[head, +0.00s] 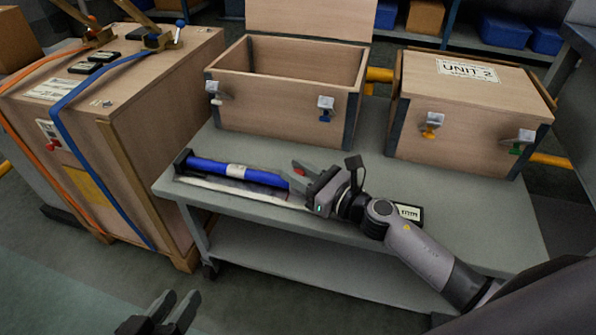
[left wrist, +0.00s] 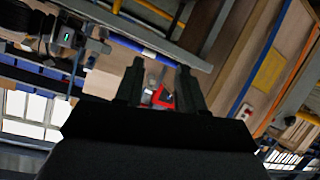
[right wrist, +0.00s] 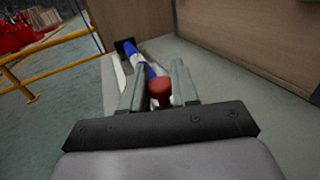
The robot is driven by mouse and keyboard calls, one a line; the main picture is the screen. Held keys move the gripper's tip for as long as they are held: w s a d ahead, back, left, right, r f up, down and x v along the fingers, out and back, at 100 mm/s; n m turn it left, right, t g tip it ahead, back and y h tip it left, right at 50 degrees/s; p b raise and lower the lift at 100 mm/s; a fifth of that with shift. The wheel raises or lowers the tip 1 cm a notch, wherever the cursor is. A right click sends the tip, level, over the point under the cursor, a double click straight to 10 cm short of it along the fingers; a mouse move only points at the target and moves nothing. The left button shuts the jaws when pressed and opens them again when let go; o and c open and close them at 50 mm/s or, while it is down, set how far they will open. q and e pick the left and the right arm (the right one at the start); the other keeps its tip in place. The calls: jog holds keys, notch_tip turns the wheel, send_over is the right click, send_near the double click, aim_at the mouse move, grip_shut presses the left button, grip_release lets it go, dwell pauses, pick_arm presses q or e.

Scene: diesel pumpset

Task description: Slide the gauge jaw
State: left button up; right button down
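The gauge is a long blue bar (head: 232,171) with a white label and a black jaw (head: 183,159) at its left end. It lies along the left front of the grey table, and the bar also shows in the right wrist view (right wrist: 138,58). A red knob (right wrist: 159,92) sits at the gauge's near end. My right gripper (head: 297,173) has its fingers on both sides of this knob; the knob fills the gap, so it looks shut on it. My left gripper (head: 175,304) is open and empty, low in front of the table.
An open wooden box (head: 285,115) and a closed box marked UNIT 2 (head: 455,115) stand behind on the table (head: 380,140). A large strapped crate (head: 130,130) stands at the left. A small labelled plate (head: 409,212) lies behind my right forearm.

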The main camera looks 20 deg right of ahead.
jog(key=s+d, duration=0.1)
jog(key=d, duration=0.1)
jog(key=s+d+b, duration=0.1)
jog(key=s+d, duration=0.1)
jog(key=s+d+b, duration=0.1)
jog(key=d, duration=0.1)
jog(key=shift+s+d+f, duration=0.1)
jog(key=shift+s+d, duration=0.1)
jog(key=shift+d, duration=0.15)
jog(key=shift+s+d+b, duration=0.3)
jog(key=shift+d, duration=0.15)
pick_arm(q)
jog(key=shift+w+d+h, duration=0.2)
jog(key=shift+d+h, duration=0.5)
jog(key=shift+d, duration=0.05)
pick_arm(e)
jog(key=shift+r, duration=0.2)
jog(key=c, duration=1)
grip_release()
jog(key=shift+o, duration=0.2)
